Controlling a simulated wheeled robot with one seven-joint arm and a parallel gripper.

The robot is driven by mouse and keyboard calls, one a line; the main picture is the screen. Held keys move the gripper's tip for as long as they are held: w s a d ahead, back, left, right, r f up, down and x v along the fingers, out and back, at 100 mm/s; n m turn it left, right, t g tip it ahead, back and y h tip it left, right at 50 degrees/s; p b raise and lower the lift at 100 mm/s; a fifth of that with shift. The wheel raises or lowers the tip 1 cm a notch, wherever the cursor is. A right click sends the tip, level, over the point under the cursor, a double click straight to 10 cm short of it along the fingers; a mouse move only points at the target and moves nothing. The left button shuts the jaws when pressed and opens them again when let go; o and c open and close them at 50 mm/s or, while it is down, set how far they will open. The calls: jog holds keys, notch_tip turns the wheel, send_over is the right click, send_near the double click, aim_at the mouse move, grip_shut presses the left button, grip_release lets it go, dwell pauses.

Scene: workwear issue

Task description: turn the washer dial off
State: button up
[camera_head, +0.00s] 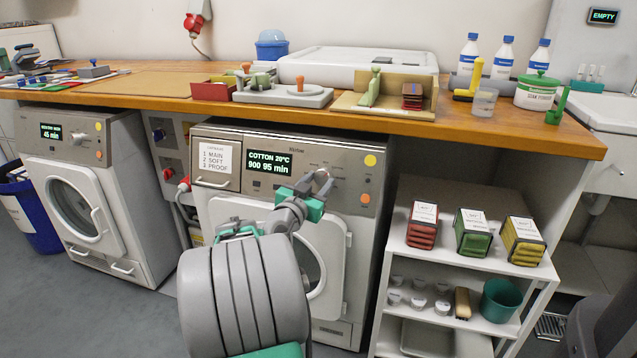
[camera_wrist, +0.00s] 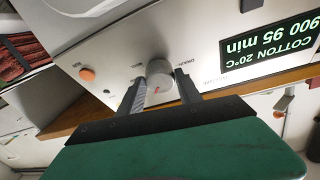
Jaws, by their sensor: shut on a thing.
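The washer (camera_head: 222,205) stands under the counter, its front panel facing me. Its display (camera_head: 269,163) is lit and reads COTTON 20°C, 900, 95 min. My gripper (camera_head: 322,182) is at the panel, right of the display in the head view, and hides most of the dial there. In the wrist view my gripper (camera_wrist: 160,90) has one finger on each side of the dial and is shut on it.
An orange button (camera_wrist: 87,75) sits near the dial; a yellow round mark (camera_head: 371,161) is above it on the panel. The wooden counter (camera_head: 440,128) overhangs the washer. A white shelf unit (camera_head: 398,215) stands close on the right, a second machine (camera_head: 65,150) at left.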

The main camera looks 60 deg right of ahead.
jog(key=shift+n, duration=0.4)
jog(key=n+p, duration=0.1)
jog(key=n+t+p, duration=0.1)
jog(key=n+p, duration=0.1)
jog(key=shift+s+r+n+t, duration=0.2)
jog(key=shift+s+n+t, duration=0.05)
jog(key=shift+n+t, duration=0.05)
jog(key=n+t+p, duration=0.1)
jog(key=n+p, duration=0.2)
jog(key=shift+s+r, duration=0.1)
jog(key=n+t+p, duration=0.1)
jog(key=n+p, duration=0.1)
jog(key=p, duration=0.1)
jog(key=shift+y, duration=0.3)
jog(key=shift+f+n+p, duration=0.2)
jog(key=shift+n+p, duration=0.5)
jog(key=shift+t, duration=0.3)
jog(key=o, duration=1.4)
jog(key=shift+c, duration=0.2)
